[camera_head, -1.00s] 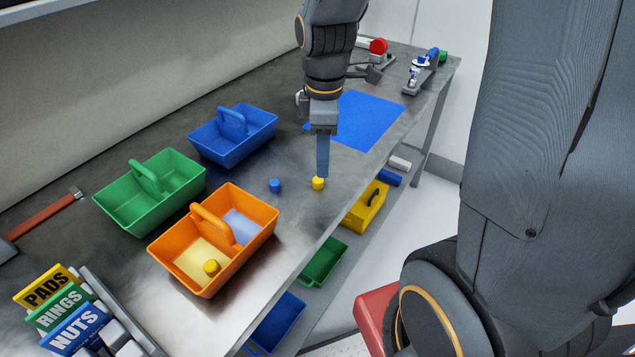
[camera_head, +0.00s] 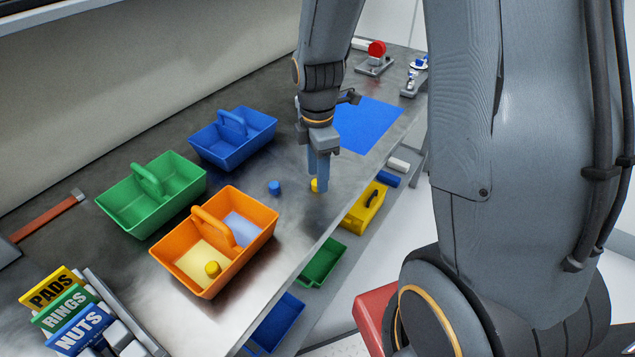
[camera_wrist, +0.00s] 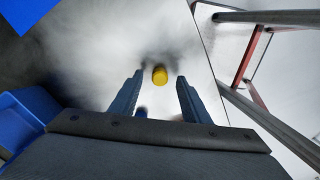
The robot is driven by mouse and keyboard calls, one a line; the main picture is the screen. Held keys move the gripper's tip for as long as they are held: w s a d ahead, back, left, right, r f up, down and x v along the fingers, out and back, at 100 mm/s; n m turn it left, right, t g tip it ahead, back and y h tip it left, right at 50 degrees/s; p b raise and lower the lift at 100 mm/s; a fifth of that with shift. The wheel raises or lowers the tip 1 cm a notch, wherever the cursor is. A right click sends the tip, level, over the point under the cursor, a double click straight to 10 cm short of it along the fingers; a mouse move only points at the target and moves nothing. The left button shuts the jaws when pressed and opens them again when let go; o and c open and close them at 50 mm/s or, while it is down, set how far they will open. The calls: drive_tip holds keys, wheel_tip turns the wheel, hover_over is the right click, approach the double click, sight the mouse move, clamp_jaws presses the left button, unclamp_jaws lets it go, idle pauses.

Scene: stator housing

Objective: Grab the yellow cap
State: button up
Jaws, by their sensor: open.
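The yellow cap (camera_head: 314,186) stands on the metal table near its front edge, partly hidden behind my gripper's fingers in the head view. In the wrist view the yellow cap (camera_wrist: 160,75) lies just beyond the fingertips, between their lines. My gripper (camera_head: 318,183) points down over the cap, its blue fingers apart and empty. The wrist view also shows my gripper (camera_wrist: 157,76) open, with one finger on each side. I cannot tell whether a finger touches the cap. A second yellow cap (camera_head: 212,268) sits in the orange bin's yellow compartment.
A blue cap (camera_head: 274,188) stands left of my gripper. The orange bin (camera_head: 262,233), green bin (camera_head: 125,212) and blue bin (camera_head: 205,150) stand further left. A blue mat (camera_head: 370,125) lies behind. The table's front edge is close on the right.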

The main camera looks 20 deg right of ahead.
drive_tip(key=shift+f, duration=0.65)
clamp_jaws()
drive_tip(key=shift+r, duration=0.1)
